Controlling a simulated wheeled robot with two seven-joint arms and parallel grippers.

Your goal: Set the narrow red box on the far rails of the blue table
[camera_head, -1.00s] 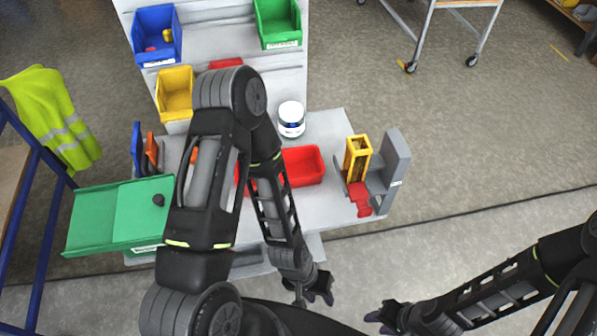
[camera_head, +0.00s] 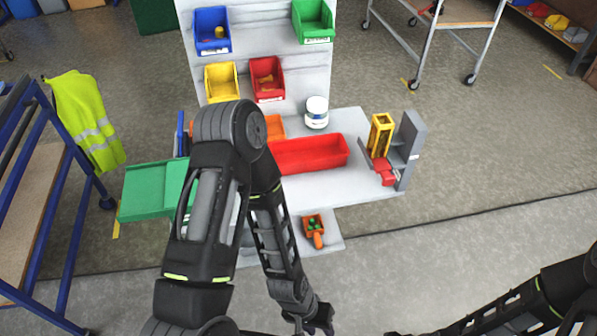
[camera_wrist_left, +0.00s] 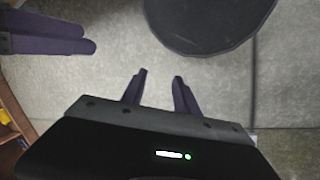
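A long red box (camera_head: 310,153), the only one of that shape in view, sits on the grey workbench; its left end is hidden behind my left arm. The blue table (camera_head: 45,235) is at the left edge, with a blue frame and brownish top; its far part is cut off. My left gripper (camera_head: 318,321) is low in the head view, well short of the bench. In the left wrist view it is open and empty (camera_wrist_left: 158,88). My right gripper is mostly below the head view; two purple fingers, apparently its own, show in the left wrist view (camera_wrist_left: 48,34), apart and empty.
A green tray (camera_head: 155,190) stands left of the bench. A white jar (camera_head: 316,112), a yellow-and-red holder (camera_head: 381,140) and an orange scoop-like bin (camera_head: 313,230) are around the red box. Bins hang on the back panel. The floor in front is clear.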

